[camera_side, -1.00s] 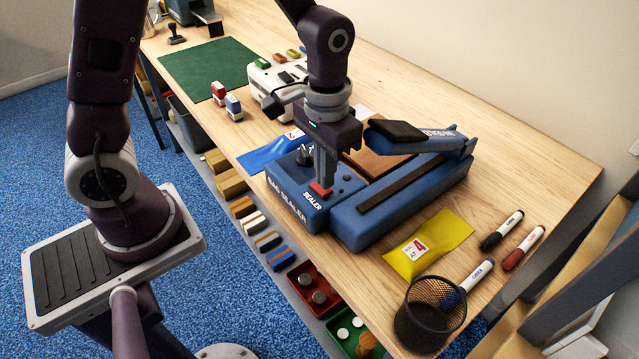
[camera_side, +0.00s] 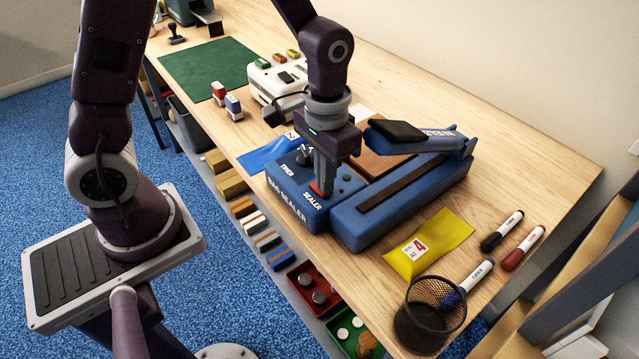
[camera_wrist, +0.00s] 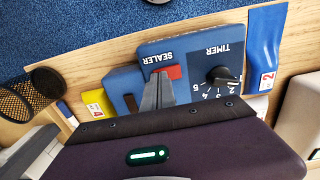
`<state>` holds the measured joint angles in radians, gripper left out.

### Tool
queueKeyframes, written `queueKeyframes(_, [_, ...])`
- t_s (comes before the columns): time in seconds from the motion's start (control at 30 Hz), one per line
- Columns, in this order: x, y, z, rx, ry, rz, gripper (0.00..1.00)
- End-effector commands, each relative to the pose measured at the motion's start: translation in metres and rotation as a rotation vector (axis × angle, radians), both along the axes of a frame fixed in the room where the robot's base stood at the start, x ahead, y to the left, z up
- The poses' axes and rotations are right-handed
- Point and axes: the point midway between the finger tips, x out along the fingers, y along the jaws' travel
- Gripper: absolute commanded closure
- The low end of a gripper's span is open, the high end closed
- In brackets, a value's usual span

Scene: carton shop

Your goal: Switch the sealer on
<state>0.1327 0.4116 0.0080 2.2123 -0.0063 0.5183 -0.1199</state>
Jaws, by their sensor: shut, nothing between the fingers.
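The blue bag sealer (camera_side: 293,204) stands on the wooden bench, with a control box at its left and a long sealing bar with a raised arm at its right. The red rocker switch (camera_side: 315,188) sits by the SEALER label and is mostly covered by my fingers. My gripper (camera_side: 323,192) is shut and empty, pointing down with its tips at the switch. In the wrist view the tips overlap the left part of the red switch (camera_wrist: 174,72). Contact looks likely, but I cannot tell the switch's position. The black timer knob (camera_wrist: 222,79) is beside it.
A yellow packet (camera_side: 428,245), several markers (camera_side: 501,231) and a black mesh cup (camera_side: 430,308) lie to the right. A blue packet (camera_side: 262,158) is close behind the control box. A white machine (camera_side: 275,80) and a green mat (camera_side: 208,68) are farther back.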

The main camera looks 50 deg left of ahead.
Motion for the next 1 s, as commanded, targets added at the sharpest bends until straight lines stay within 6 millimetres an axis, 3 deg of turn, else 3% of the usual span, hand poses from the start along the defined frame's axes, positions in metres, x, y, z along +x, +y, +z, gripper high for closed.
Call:
queueKeyframes(0.43, [0.0,0.0,-0.002,0.0,-0.002,0.0,1.0])
queueKeyframes(1.0, [0.001,0.0,0.057,0.0,-0.003,0.0,1.0])
